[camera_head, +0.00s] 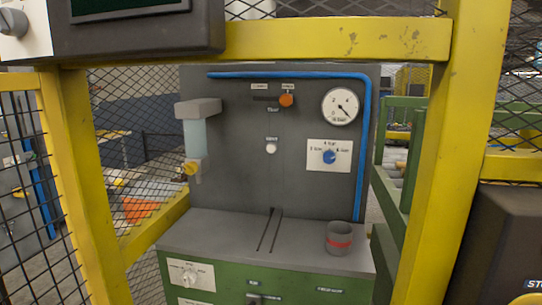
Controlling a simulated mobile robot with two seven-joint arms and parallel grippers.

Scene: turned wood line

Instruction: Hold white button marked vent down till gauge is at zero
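A small round white button (271,147) sits in the middle of the grey upright panel (232,180). Its label is too small to read, so I cannot tell whether it is marked vent. Nothing touches it. A round white gauge (339,106) is at the panel's upper right. The figures 2 and 4 show along its top, and its needle points to the lower right, away from the low figures. Neither of my grippers is in view.
A yellow frame with mesh (330,41) surrounds the opening to the panel. An orange knob (287,101), a blue dial (329,156), a blue pipe (366,130) and a clear bowl with yellow tap (191,168) are on the panel. A grey cup (338,237) stands on the ledge.

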